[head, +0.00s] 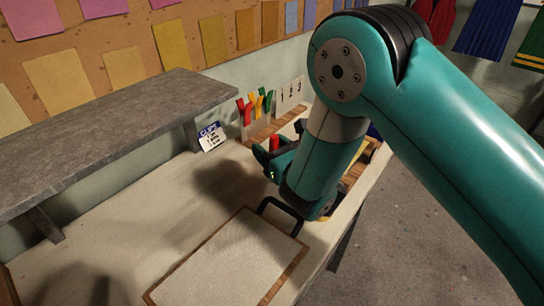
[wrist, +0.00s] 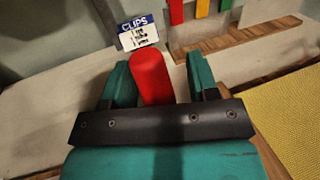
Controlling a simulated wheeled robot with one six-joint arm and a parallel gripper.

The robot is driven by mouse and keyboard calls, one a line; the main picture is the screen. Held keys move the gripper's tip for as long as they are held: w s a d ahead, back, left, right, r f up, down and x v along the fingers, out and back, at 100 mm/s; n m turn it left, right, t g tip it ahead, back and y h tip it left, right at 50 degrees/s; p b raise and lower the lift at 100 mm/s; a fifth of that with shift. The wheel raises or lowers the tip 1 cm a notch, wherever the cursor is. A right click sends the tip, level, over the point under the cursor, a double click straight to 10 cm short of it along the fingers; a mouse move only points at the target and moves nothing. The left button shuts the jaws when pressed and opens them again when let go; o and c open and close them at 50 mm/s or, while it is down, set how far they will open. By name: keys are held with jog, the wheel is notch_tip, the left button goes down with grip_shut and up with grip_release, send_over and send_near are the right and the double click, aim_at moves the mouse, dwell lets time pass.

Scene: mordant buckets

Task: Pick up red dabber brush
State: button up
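The red dabber brush shows as a plain red cylinder (wrist: 152,75) in the wrist view, and its top (head: 274,142) shows in the head view. Its lower part is hidden behind my gripper. My gripper (wrist: 158,64) has its two teal fingers on either side of the red cylinder. A gap shows between the cylinder and the right finger; the left finger is very near or touching it. In the head view my gripper (head: 277,152) is over the far right part of the bench, partly hidden by the arm.
A blue-and-white CLIPS sign (head: 210,136) stands by the wall. Red, yellow and green Y-shaped pieces (head: 255,104) stand in a rack beside a 1 2 3 card (head: 290,94). A grey shelf (head: 100,135) overhangs the left. A wood-edged board (head: 228,265) lies in front. A yellow textured surface (wrist: 290,120) is at right.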

jog(key=c, duration=0.9)
